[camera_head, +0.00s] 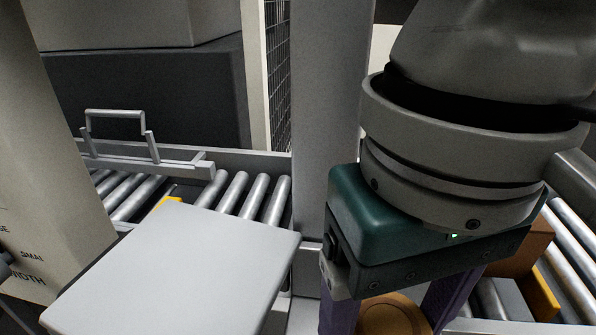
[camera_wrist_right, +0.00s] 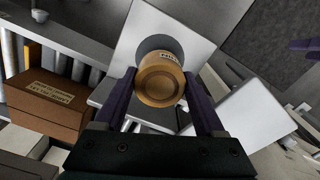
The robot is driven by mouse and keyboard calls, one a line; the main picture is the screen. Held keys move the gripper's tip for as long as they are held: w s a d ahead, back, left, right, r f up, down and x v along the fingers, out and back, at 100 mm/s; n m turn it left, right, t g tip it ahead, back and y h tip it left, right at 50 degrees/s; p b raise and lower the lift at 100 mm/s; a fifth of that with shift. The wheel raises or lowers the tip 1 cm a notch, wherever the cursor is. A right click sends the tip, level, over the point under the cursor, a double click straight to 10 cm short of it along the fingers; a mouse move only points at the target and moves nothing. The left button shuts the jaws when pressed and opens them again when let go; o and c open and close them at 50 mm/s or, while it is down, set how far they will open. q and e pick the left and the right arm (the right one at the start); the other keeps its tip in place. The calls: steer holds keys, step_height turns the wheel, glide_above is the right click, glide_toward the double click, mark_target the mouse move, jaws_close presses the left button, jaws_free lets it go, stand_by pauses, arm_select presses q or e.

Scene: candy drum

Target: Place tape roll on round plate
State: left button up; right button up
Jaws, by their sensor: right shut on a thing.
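The tape roll (camera_head: 391,318), an orange-brown cylinder, is between the purple fingers of my right gripper (camera_head: 395,325) at the bottom of the head view. In the right wrist view the tape roll (camera_wrist_right: 160,85) has a small printed label, and the right gripper (camera_wrist_right: 161,82) is shut on it. Behind the roll, a dark grey round shape (camera_wrist_right: 152,43) shows on a pale square panel. It may be the round plate or a shadow; I cannot tell. A purple piece (camera_wrist_right: 305,47) at the right edge may be a left gripper finger; its jaws are not visible.
A pale flat panel (camera_head: 180,268) fills the lower left of the head view. Roller conveyors (camera_head: 235,190) run behind it and at the right. A brown box (camera_wrist_right: 48,98) with a label stands at the left of the wrist view. A grey post (camera_head: 322,120) rises in the middle.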

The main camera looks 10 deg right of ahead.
mark_target(387, 326)
step_height(387, 326, down, 4)
steer(key=shift+r+b, duration=0.1)
steer(key=shift+b, duration=0.35)
steer(key=shift+f, duration=0.25)
steer(key=o, duration=1.5)
steer(key=shift+f, duration=0.1)
steer(key=shift+c, duration=0.2)
steer(key=shift+w+r, duration=0.1)
steer(key=shift+r, duration=0.1)
step_height(387, 326, up, 12)
steer(key=p, duration=0.2)
steer(key=shift+p, duration=0.4)
